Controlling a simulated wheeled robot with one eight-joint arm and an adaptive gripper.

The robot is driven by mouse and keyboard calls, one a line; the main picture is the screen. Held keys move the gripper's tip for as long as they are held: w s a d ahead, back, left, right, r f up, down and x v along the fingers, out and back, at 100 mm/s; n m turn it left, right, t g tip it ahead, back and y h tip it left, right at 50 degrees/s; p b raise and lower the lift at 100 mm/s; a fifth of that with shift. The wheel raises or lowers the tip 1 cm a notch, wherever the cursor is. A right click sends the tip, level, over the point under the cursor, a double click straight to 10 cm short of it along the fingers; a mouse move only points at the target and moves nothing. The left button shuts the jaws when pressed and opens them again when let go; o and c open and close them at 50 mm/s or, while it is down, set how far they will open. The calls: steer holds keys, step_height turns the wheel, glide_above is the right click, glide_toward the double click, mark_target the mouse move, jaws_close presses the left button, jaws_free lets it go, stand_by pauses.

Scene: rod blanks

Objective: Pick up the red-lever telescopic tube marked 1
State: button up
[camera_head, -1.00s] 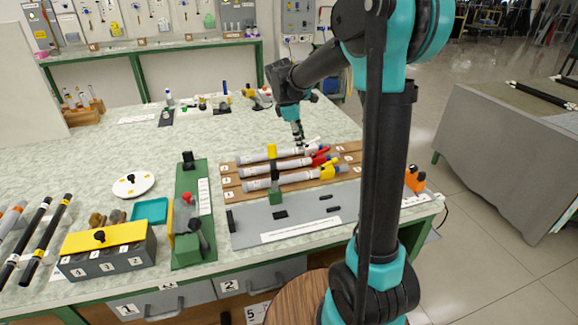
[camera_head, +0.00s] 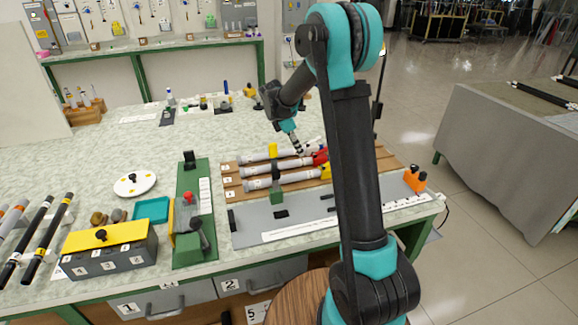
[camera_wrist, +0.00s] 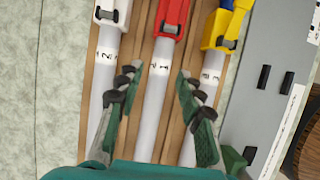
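The red-lever tube (camera_wrist: 153,100) is the middle of three light grey tubes in the wrist view. Its red lever (camera_wrist: 170,18) is at the top, and a mark that looks like 1 shows below it. In the head view the red lever (camera_head: 320,156) is partly hidden by my arm. My gripper (camera_wrist: 157,76) is open, with one finger on each side of the red-lever tube and nothing held. In the head view my gripper (camera_head: 299,151) is just over the tubes. I cannot tell whether the fingers touch the tube.
A white-lever tube marked 2 (camera_wrist: 106,65) lies close on the left, and a yellow-lever tube marked 3 (camera_wrist: 209,85) close on the right. All lie on a wooden rack (camera_head: 229,182). A grey tray (camera_head: 250,220) and a green fixture (camera_head: 207,167) stand nearby.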

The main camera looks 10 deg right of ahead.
mark_target(315, 160)
steer(key=shift+s+x, duration=0.2)
steer(key=shift+x, duration=3.1)
steer(key=shift+a, duration=0.1)
steer(key=shift+c, duration=0.2)
steer(key=c, duration=0.6)
